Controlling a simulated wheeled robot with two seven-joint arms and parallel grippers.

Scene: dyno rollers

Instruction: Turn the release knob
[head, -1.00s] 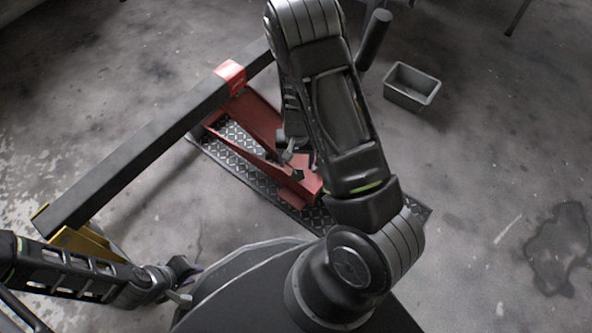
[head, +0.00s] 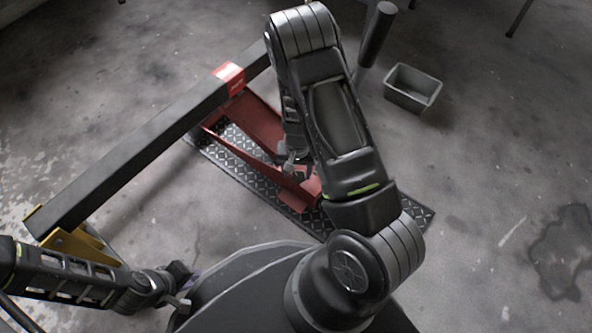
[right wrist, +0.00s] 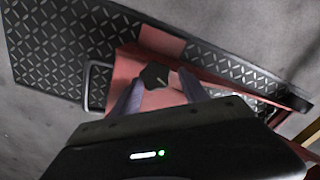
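The release knob (right wrist: 155,75) is small, dark and many-sided with a pale mark, on the red jack's end in the right wrist view. My right gripper (right wrist: 160,92) is open, with its two fingers apart and pointing toward the knob, one to each side. I cannot tell whether they touch it.
The jack lies on a dark diamond-plate mat (head: 232,165). A long dark beam (head: 130,155) runs across its far end to a yellow stand (head: 75,243). A grey bin (head: 413,88) and a dark upright handle (head: 377,35) stand beyond. The floor at right is clear.

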